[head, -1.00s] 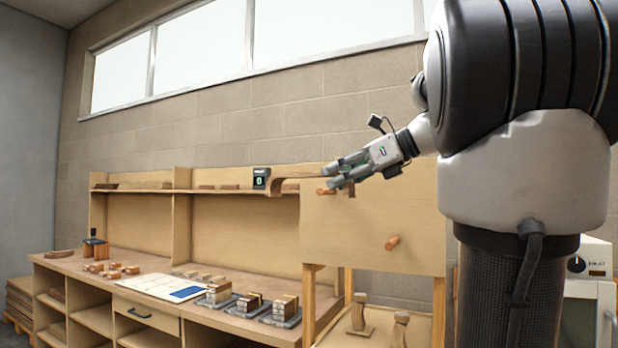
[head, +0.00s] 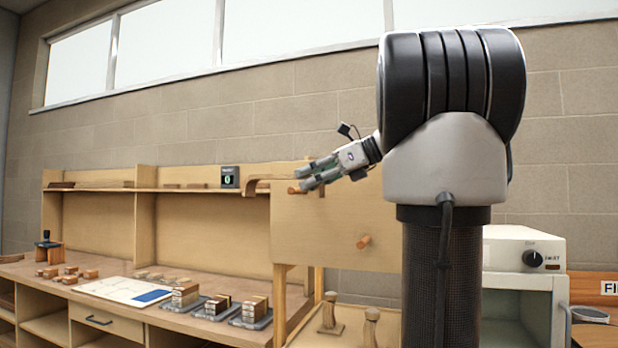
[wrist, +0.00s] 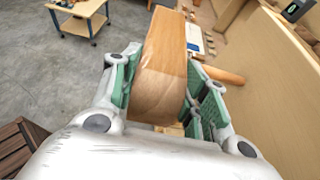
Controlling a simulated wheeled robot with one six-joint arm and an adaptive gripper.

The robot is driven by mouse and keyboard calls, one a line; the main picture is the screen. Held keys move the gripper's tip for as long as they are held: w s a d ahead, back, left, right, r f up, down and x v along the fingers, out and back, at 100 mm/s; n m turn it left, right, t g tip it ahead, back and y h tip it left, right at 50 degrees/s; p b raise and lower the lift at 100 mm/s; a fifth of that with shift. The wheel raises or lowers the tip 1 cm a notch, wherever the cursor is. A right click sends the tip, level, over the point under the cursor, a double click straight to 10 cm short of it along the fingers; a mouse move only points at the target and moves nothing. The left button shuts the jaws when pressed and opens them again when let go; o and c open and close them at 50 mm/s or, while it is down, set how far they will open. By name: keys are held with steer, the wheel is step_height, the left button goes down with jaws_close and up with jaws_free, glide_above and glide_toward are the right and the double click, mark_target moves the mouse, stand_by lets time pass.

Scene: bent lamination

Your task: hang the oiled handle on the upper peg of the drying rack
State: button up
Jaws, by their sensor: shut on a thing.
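The handle (head: 262,182) is a bent strip of brown wood with a curved end. In the wrist view, the handle (wrist: 162,75) sits between the green finger pads, and my gripper (wrist: 160,95) is shut on it. In the head view, my gripper (head: 312,176) is at the upper left of the drying rack's board (head: 325,232). The upper peg (head: 296,190) shows just below the handle and fingers; it also shows right of the fingers in the wrist view (wrist: 222,75). I cannot tell whether handle and peg touch. The lower peg (head: 363,242) is bare.
A workbench (head: 150,310) with wood blocks and a white-and-blue sheet (head: 125,291) stands left of the rack. A small display (head: 230,177) sits on its shelf. Two wooden pieces stand below the board. A white oven (head: 523,252) is at right. The wrist view shows a wheeled cart (wrist: 82,14).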

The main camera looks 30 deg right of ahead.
steer(key=w+d+f, duration=0.1)
steer(key=w+d, duration=0.4)
steer(key=d, duration=0.2)
steer(key=shift+w+f, duration=0.25)
stand_by(0.6)
steer(key=shift+d, duration=0.1)
steer(key=shift+s+d+f, duration=0.1)
steer(key=shift+f, duration=0.05)
stand_by(0.4)
steer(key=o, duration=1.3)
steer(key=shift+c, duration=0.2)
steer(key=shift+c, duration=0.2)
